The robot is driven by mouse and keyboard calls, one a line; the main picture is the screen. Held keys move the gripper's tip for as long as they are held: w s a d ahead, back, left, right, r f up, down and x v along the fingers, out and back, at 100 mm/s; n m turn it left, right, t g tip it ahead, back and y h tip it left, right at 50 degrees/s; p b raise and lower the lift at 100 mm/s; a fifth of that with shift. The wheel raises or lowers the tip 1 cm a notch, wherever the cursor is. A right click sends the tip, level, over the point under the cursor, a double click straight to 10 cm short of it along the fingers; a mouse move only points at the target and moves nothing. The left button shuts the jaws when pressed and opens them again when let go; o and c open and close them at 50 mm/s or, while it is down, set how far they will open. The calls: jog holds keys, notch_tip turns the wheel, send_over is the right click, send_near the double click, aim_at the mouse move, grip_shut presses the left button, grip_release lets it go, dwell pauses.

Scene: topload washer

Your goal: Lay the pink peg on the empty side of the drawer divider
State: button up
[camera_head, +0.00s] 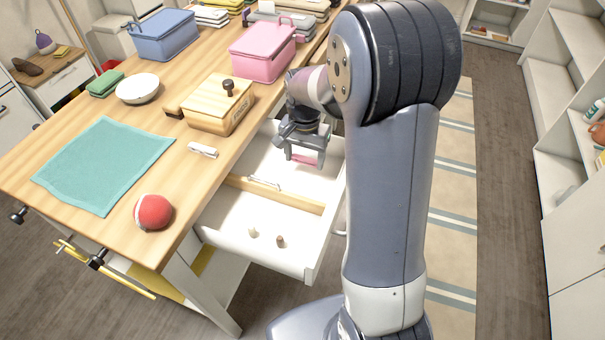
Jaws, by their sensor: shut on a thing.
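My gripper (303,149) hangs over the far part of the open white drawer (212,237), pointing down. It is shut on a pink peg (304,160), of which only a small part shows between the fingers. A wooden divider (280,194) runs across the drawer. On the near side of it stand a pale peg (252,232) and a brown peg (280,241). A thin metallic item (264,183) lies at the divider's far edge; I cannot tell if it rests on it or beside it. My arm hides part of the drawer's far right.
The wooden table (60,138) above the drawer holds a red ball (153,212), a teal cloth (104,165), a white clip (202,149), a wooden box (218,104) and a pink basket (262,55). Shelves (560,100) stand at the right.

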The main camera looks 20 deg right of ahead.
aim_at(305, 178)
jog(key=shift+f, duration=2.55)
jog(key=shift+f, duration=0.1)
jog(key=o, duration=0.9)
jog(key=shift+o, duration=0.2)
notch_tip(305, 178, up, 12)
jog(key=shift+r+p, duration=0.15)
jog(key=shift+p, duration=0.2)
